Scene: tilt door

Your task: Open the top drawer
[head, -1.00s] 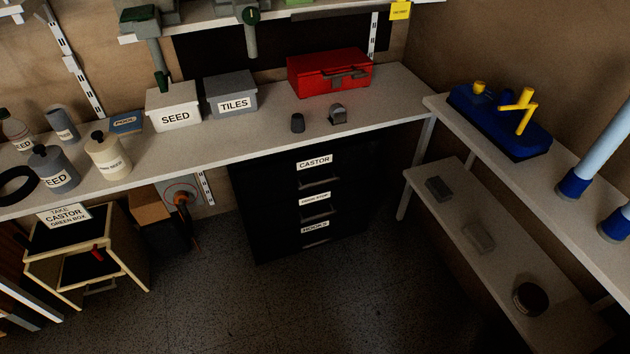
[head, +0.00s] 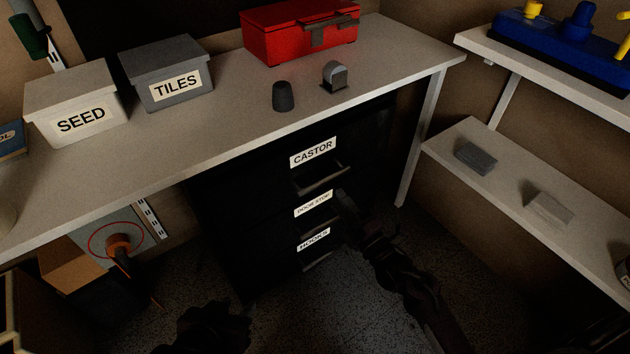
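The black drawer cabinet (head: 240,220) stands under the workbench. Its top drawer, labelled CASTOR (head: 313,152), appears closed, with a pale bar handle (head: 322,182) below the label. Below it are drawers labelled DOOR STOP (head: 313,203) and HOOKS (head: 313,239). My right gripper (head: 343,203) is dark, in front of the cabinet, just below and right of the top handle. It covers part of the middle drawer, and I cannot tell whether it touches anything. My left gripper (head: 248,310) is low at the bottom, apart from the handles. Finger openings are too dark to read.
The workbench (head: 225,130) overhangs the cabinet and carries a red toolbox (head: 270,38), SEED and TILES boxes, and two small dark objects. A low shelf (head: 500,180) stands to the right, with the bench leg (head: 425,125) between. Dark floor lies in front.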

